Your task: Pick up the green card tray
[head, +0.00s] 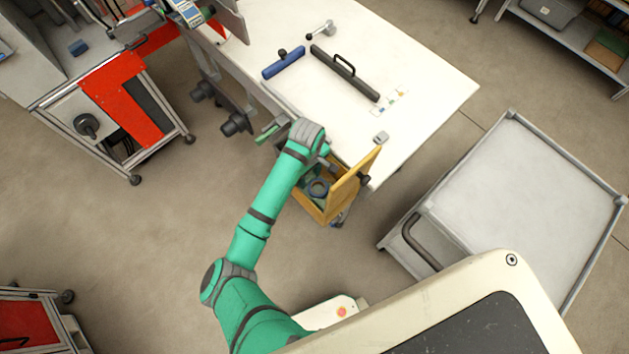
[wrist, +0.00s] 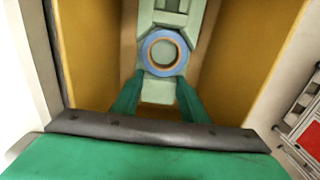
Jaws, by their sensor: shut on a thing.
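In the wrist view, a pale green tray (wrist: 158,93), which I take for the green card tray, lies inside a yellow-walled drawer (wrist: 95,55). A blue ring-shaped reel with an orange-brown inner edge (wrist: 147,52) sits on it. My gripper (wrist: 157,88) reaches down into the drawer, its two green fingers shut on the near part of the tray. Where the fingers touch it is hard to see. In the head view, the open wooden drawer (head: 345,190) is at the table's near edge, and my wrist partly hides its contents.
The white table (head: 430,85) bears a blue bar (head: 284,62), a black handled bar (head: 345,73) and small cards (head: 390,103). A grey trolley (head: 530,190) stands to the right. Yellow drawer walls stand close on both sides of my fingers. Open floor lies left of my arm.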

